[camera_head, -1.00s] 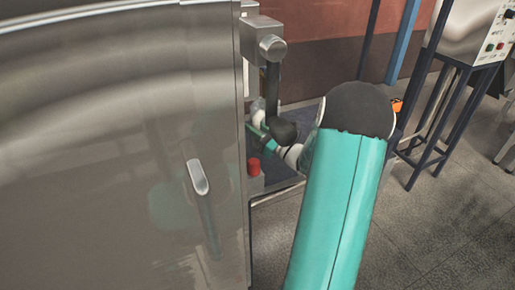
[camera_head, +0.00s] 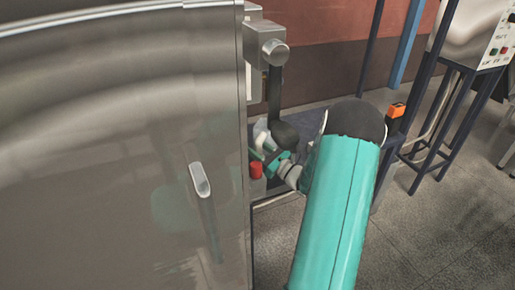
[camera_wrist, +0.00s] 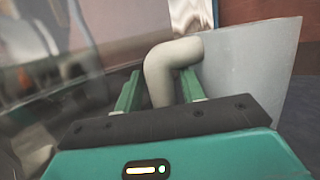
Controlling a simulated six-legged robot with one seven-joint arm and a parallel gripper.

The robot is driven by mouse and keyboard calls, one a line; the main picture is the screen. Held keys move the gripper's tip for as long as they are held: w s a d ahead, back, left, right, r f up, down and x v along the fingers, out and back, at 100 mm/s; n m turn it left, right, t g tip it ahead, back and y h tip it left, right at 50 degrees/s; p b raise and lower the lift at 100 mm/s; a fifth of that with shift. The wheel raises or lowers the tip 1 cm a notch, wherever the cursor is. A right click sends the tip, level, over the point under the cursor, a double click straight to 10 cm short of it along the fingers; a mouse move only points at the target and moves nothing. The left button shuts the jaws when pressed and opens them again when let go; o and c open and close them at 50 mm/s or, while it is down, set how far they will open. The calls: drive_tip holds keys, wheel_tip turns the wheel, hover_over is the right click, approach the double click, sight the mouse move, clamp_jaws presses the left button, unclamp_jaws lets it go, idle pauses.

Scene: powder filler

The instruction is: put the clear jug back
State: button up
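The clear jug shows in the wrist view as a pale, see-through wall (camera_wrist: 245,65) with a thick whitish handle (camera_wrist: 160,80) bent down from it. The handle lies between the two green fingers of my gripper (camera_wrist: 160,92), which appear shut on it, though a narrow gap shows on the left. In the head view, my gripper (camera_head: 268,156) is beyond the steel cabinet's edge, beside the machine's dark round-ended lever. A small whitish part of the jug (camera_head: 261,130) shows there; the rest is hidden.
A large steel cabinet (camera_head: 120,130) with a handle fills the left. A red button (camera_head: 256,170) stands close to my gripper. The dark lever (camera_head: 284,134) hangs beside it. An orange device (camera_head: 397,110) and a dark-legged stand (camera_head: 440,130) are at right. Floor is clear at lower right.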

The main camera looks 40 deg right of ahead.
drive_tip(key=shift+o, duration=0.3)
drive_tip(key=shift+r, duration=0.15)
drive_tip(key=shift+s, duration=0.2)
drive_tip(key=v, duration=1.1)
drive_tip(key=shift+s, duration=0.3)
